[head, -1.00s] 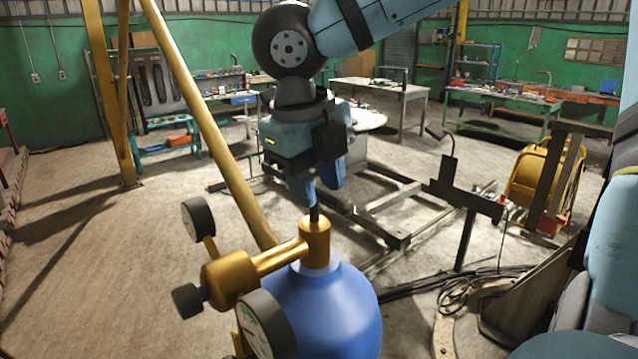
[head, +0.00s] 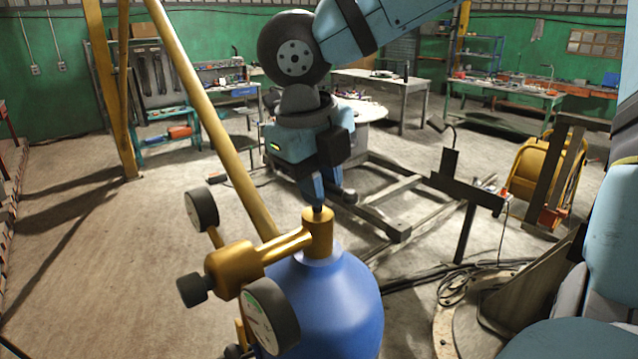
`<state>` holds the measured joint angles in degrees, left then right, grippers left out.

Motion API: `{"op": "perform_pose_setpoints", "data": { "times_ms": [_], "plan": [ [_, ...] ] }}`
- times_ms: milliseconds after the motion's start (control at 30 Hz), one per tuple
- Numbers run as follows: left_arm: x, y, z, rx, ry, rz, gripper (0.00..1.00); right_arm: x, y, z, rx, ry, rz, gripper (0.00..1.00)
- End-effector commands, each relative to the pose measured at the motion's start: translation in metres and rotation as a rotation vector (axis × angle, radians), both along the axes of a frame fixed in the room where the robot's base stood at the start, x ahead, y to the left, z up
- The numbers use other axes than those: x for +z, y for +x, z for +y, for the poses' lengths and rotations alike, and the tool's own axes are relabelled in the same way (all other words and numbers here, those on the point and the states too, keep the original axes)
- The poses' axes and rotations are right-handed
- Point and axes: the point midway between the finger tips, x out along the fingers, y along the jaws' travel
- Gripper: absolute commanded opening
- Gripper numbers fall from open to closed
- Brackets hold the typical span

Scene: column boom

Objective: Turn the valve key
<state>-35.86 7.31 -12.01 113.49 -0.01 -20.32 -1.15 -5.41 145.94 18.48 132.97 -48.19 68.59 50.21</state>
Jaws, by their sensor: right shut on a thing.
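A blue gas cylinder (head: 335,300) stands upright at the bottom middle of the head view. A brass valve (head: 319,233) sits on its top, with a brass regulator (head: 235,268) reaching left and two round gauges on it. The dark valve key (head: 318,209) shows only as a short stub on top of the valve; the rest is hidden by the fingers. My right gripper (head: 321,195) points down over the valve and is shut on the key. My left gripper is not in view.
A yellow slanted pole (head: 205,110) stands close behind the regulator. A dark metal frame (head: 385,205) lies on the floor behind the cylinder. Cables (head: 465,285) and a yellow reel (head: 540,170) are at the right. The floor at left is clear.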

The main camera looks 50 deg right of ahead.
Motion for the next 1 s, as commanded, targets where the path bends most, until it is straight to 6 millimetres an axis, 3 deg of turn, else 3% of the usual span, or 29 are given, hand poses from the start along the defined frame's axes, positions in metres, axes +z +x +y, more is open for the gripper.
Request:
{"op": "perform_pose_setpoints", "data": {
  "times_ms": [267, 500, 1000],
  "plan": [
    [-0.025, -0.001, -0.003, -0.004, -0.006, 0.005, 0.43, -0.003, 0.002, -0.002, 0.126, -0.002, -0.009, 0.0],
    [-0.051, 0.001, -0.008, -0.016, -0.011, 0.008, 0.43, -0.004, 0.002, -0.004, 0.336, -0.002, -0.01, 0.0],
    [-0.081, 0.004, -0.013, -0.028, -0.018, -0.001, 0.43, -0.001, 0.004, -0.007, 0.81, -0.002, -0.009, 0.0]
  ]
}}
